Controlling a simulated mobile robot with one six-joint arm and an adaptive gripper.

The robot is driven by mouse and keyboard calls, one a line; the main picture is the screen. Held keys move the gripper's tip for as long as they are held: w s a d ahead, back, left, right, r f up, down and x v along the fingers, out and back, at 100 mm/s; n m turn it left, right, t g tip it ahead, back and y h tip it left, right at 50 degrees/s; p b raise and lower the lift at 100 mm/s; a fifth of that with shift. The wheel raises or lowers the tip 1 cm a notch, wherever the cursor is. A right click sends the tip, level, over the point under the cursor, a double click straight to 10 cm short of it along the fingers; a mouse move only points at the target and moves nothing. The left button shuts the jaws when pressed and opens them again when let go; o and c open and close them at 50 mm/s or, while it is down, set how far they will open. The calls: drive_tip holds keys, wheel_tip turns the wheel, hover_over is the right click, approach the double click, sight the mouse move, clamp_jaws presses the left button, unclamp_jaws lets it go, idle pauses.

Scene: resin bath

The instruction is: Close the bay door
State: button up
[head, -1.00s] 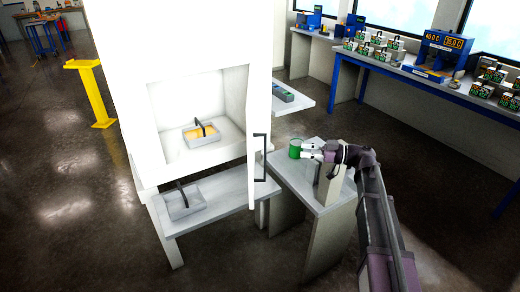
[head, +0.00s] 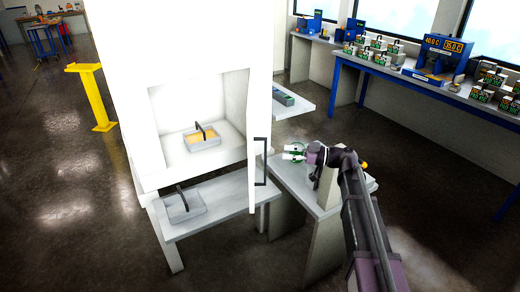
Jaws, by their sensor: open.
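The bay door (head: 257,190) is a narrow white panel at the right front edge of the white cabinet (head: 205,45). It stands open, seen nearly edge-on, with a dark upright handle (head: 261,162). The bay behind it is exposed and holds a tray with orange contents and a dark handle (head: 203,139). My gripper (head: 288,152) is open, to the right of the handle and apart from it in the picture. A green round object (head: 298,145) shows behind and around my gripper, mostly hidden. I cannot tell whether they touch.
An empty clear tray (head: 185,205) sits on the grey shelf (head: 230,190) below the bay. A grey pedestal table (head: 325,205) stands under my arm. A yellow post (head: 88,95) is at left. A workbench (head: 430,90) with devices lines the back right.

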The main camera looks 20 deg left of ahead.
drive_tip(key=s+a, duration=0.1)
drive_tip(key=a, duration=0.6)
drive_tip(key=shift+a, duration=0.4)
